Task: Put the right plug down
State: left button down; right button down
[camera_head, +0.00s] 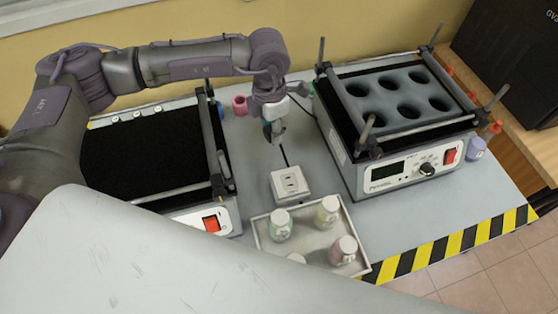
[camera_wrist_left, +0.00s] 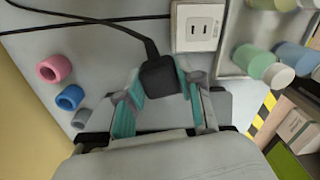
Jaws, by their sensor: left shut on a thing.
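My left gripper (camera_head: 274,132) is above the table between the two machines, behind the white socket box (camera_head: 290,185). In the left wrist view the gripper (camera_wrist_left: 160,88) is shut on a black plug (camera_wrist_left: 160,78) with its black cable running up and left. The plug is beside the socket box (camera_wrist_left: 197,27), apart from it; the two slots facing the camera are empty. In the head view the plug is mostly hidden by the fingers. I cannot tell whether the plug touches the table. My right gripper is not in view.
A tray (camera_head: 262,236) with several capped bottles stands in front of the socket box. The right machine (camera_head: 350,165) and left machine (camera_head: 228,220) flank the gap. Pink (camera_wrist_left: 54,69), blue (camera_wrist_left: 70,97) and grey (camera_wrist_left: 81,118) rings lie beside the gripper.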

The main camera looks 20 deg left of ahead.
pick_arm(q)
notch_tip(320, 180, down, 3)
jog(key=w+n, duration=0.3)
jog(key=n, duration=0.8)
send_over(279, 159)
notch_tip(279, 159, down, 6)
jog(key=shift+f, duration=0.2)
notch_tip(279, 159, down, 4)
jog(key=shift+s+f, duration=0.1)
jog(key=shift+f, duration=0.25)
jog(key=shift+f+b, duration=0.4)
jog(key=shift+f, duration=0.25)
jog(key=c, duration=0.8)
grip_release()
jog(key=shift+r, duration=0.1)
jog(key=shift+c, duration=0.2)
jog(key=shift+o, duration=0.5)
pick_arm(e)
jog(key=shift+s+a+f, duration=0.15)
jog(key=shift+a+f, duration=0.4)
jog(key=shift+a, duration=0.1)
